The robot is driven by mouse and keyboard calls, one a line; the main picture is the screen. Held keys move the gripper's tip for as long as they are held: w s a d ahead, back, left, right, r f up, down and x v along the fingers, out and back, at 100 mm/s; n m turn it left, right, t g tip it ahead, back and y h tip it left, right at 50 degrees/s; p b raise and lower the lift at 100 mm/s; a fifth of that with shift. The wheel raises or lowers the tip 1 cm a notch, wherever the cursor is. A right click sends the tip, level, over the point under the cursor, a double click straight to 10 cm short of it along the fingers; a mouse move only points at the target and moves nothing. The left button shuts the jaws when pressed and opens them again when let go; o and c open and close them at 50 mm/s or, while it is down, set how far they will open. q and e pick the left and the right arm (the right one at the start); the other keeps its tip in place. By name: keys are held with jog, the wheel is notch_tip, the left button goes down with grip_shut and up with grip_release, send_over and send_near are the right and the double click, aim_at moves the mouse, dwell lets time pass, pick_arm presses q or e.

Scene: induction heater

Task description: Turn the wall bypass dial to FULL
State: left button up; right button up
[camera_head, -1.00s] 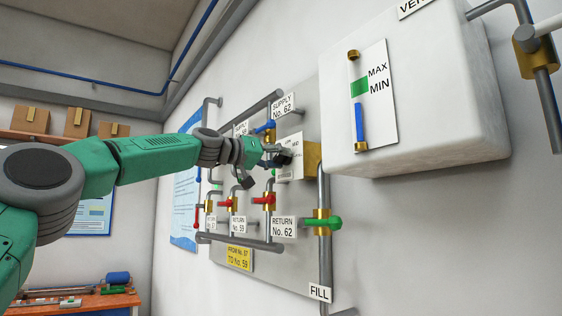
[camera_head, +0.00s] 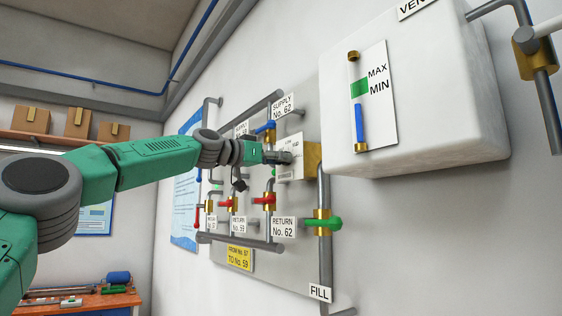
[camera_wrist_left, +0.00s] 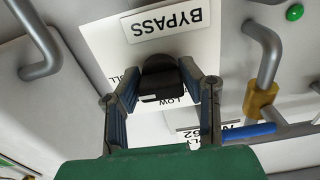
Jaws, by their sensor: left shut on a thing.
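The bypass dial (camera_wrist_left: 162,84) is a dark knob on a white plate (camera_wrist_left: 100,45), whose BYPASS label (camera_wrist_left: 165,23) appears upside down in the left wrist view. LOW shows below the knob, and part of the FULL lettering shows at left, partly hidden by a finger. My left gripper (camera_wrist_left: 165,70) is shut on the knob, one finger on each side. In the head view the left gripper (camera_head: 284,158) is against the white plate (camera_head: 291,140) on the wall panel, hiding the knob. Which mark the knob points to is unclear. My right gripper is not in view.
Pipes and a blue-handled valve (camera_head: 265,127) stand close around the plate. Red valve handles (camera_head: 263,201) and a green one (camera_head: 334,223) sit below. A white tank (camera_head: 440,90) juts out at right. A workbench (camera_head: 75,304) stands at lower left.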

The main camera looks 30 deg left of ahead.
pick_arm(q)
jog(key=shift+w+f, duration=0.15)
jog(key=shift+f, duration=0.35)
jog(key=o, duration=0.9)
jog(key=shift+o, duration=1.3)
jog(key=shift+a+r, duration=0.15)
jog(key=shift+a, duration=0.1)
jog(key=shift+r, duration=0.1)
jog(key=shift+s+a+r, duration=0.1)
jog(key=shift+s, duration=0.15)
jog(key=v, duration=1.1)
jog(key=shift+a+f, duration=0.3)
jog(key=shift+f, duration=0.05)
